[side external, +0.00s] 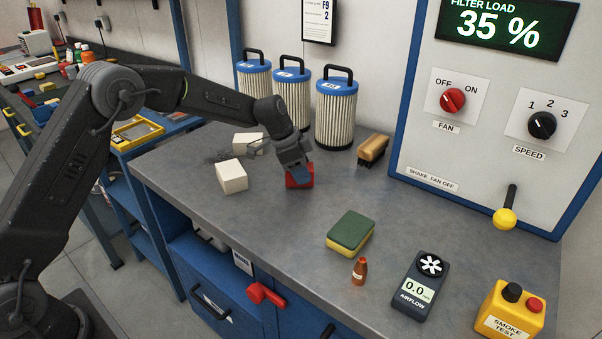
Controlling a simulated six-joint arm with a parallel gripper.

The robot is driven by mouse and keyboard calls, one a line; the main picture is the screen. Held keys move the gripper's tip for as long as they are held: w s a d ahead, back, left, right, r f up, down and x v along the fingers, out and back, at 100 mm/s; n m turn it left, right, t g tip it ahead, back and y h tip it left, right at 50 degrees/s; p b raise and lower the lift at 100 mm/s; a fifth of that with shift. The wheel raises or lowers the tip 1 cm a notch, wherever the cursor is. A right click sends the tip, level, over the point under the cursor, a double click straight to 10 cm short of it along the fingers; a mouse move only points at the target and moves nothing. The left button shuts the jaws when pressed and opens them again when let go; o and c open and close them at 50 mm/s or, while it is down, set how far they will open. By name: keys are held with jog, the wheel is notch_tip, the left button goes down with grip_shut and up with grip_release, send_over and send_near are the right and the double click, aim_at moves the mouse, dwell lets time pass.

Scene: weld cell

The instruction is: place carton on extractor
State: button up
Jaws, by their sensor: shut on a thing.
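My gripper (298,169) reaches down to the grey worktop, shut on a small red box (300,182). The box is low over the worktop, and I cannot tell whether it touches. The gripper's fingers hide part of its top. Two white cartons sit left of it: one nearer (232,177), one farther back (249,144) beside a dark smudge. The extractor seems to be the grey, blue-edged unit with the control panel (450,130) at the right. Its display reads filter load 35 %.
Three pleated filter cartridges (335,112) stand behind the gripper, with a wooden brush (373,150) to their right. A green-yellow sponge (350,231), copper nozzle (359,271), airflow meter (419,285) and yellow smoke test box (513,311) lie at the front. The middle worktop (290,220) is clear.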

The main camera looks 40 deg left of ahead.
jog(key=v, duration=0.4)
jog(key=shift+w+r, duration=0.1)
jog(key=shift+w, duration=0.2)
jog(key=s+a+r+n+y, duration=0.1)
jog(key=s+a+n, duration=0.1)
jog(key=a, duration=0.3)
jog(key=s+a+r+n+g+y, duration=0.1)
jog(key=s+a+r+n, duration=0.1)
jog(key=a, duration=0.4)
jog(key=s+a+r+n+g+y, duration=0.1)
jog(key=s+a+n, duration=0.2)
jog(key=a+n, duration=0.2)
jog(key=shift+s+a+r, duration=0.3)
jog(key=shift+r, duration=0.05)
jog(key=s+a+n+t+h, duration=0.45)
jog(key=s+a+n, duration=0.35)
jog(key=n, duration=0.6)
jog(key=s+a+n+t+h, duration=0.45)
jog(key=a+n, duration=0.55)
jog(key=n, duration=0.4)
send_over(194, 165)
notch_tip(194, 165, down, 6)
jog(key=shift+s+f, duration=0.1)
jog(key=shift+f, duration=2)
